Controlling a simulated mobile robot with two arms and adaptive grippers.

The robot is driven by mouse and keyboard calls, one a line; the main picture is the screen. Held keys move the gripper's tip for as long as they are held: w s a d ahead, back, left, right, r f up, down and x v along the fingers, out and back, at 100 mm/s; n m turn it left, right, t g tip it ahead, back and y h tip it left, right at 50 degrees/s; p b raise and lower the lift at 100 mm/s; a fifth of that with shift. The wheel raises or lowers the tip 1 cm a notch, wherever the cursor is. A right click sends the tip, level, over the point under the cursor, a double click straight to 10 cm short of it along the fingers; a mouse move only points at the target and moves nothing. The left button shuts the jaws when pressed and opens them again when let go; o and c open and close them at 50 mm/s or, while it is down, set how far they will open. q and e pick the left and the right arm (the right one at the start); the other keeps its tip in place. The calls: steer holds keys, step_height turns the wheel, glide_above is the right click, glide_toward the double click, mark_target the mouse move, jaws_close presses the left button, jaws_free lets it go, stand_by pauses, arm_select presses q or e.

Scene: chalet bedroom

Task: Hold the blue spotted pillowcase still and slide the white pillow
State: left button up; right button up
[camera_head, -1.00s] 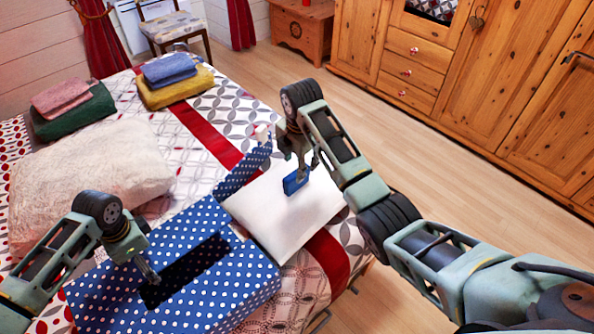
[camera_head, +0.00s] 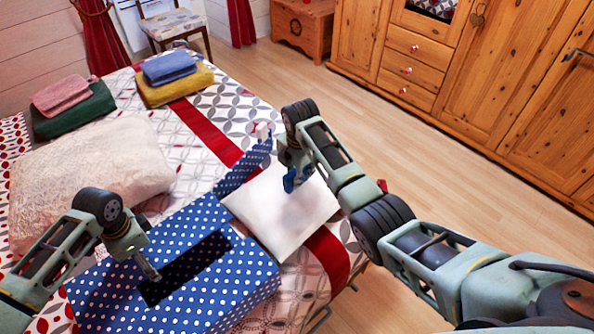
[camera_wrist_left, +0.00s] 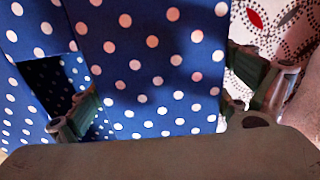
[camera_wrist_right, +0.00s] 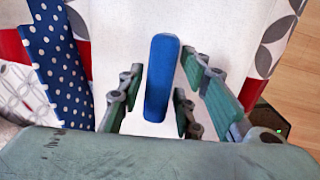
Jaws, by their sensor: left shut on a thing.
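The blue spotted pillowcase (camera_head: 215,285) lies on the bed's near side, with a dark opening in its top and a raised spotted flap (camera_head: 240,172) towards the back. My left gripper (camera_head: 150,272) is shut on the pillowcase beside that opening; spotted cloth also fills the space between its fingers in the left wrist view (camera_wrist_left: 165,85). The white pillow (camera_head: 270,222) lies flat at the pillowcase's right edge. A blue upright tab (camera_wrist_right: 162,75) shows over the pillow. My right gripper (camera_wrist_right: 158,100) is open around the tab, with gaps visible beside it.
A cream fluffy pillow (camera_head: 90,175) lies left of the pillowcase. Folded towels, pink (camera_head: 66,92), green (camera_head: 75,115), blue (camera_head: 168,68) and yellow (camera_head: 178,88), sit at the back of the bed. Wood floor (camera_head: 440,175) is clear to the right.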

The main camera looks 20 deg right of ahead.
mark_target(293, 199)
jaws_close()
steer(key=shift+s+d+f, duration=0.1)
steer(key=shift+s+d, duration=0.2)
steer(key=shift+s, duration=0.35)
steer(key=shift+s+d, duration=0.25)
steer(key=shift+s, duration=0.35)
steer(key=shift+s+a+f, duration=0.1)
steer(key=shift+s+a, duration=0.75)
steer(key=shift+a, duration=0.25)
steer(key=shift+s+a+m, duration=0.3)
steer(key=shift+a, duration=0.5)
